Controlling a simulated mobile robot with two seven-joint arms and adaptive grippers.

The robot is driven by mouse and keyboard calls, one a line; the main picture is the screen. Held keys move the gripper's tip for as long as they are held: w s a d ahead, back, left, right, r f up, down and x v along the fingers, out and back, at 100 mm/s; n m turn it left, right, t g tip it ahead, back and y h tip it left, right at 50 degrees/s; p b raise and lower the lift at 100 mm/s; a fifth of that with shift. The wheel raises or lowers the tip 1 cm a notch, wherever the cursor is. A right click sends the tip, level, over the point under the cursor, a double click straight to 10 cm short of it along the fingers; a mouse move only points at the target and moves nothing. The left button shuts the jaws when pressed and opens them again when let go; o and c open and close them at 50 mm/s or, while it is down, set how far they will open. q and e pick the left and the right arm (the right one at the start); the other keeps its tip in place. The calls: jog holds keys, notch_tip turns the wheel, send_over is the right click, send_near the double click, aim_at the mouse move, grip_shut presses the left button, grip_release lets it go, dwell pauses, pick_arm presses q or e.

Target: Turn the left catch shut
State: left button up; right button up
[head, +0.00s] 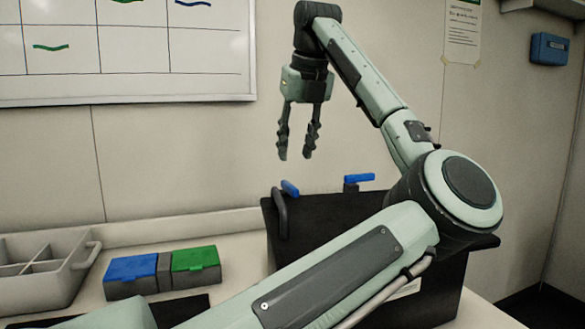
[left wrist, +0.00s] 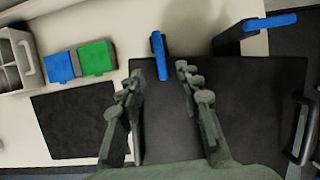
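A black box (head: 345,213) stands on the bench with two blue catches at its back edge. The left catch (head: 290,188) is turned at an angle to the right catch (head: 359,178), which lies sideways. My left gripper (head: 297,155) points down above the left catch, open and empty. In the left wrist view the left catch (left wrist: 160,55) shows between the spread fingertips of the gripper (left wrist: 159,70), and no contact is visible. The right catch (left wrist: 270,22) lies to the right there. My right gripper is not in view.
A blue-lidded box (head: 131,269) and a green-lidded box (head: 196,259) stand left of the black box. A grey divided tray (head: 50,285) is at far left. A dark handle (head: 281,215) stands at the black box's left side. The wall is behind.

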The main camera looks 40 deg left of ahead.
pick_arm(q)
jog(key=v, duration=0.3)
jog(key=shift+d+r, duration=0.15)
jog(key=shift+r, duration=0.2)
jog(key=shift+s+f, duration=0.1)
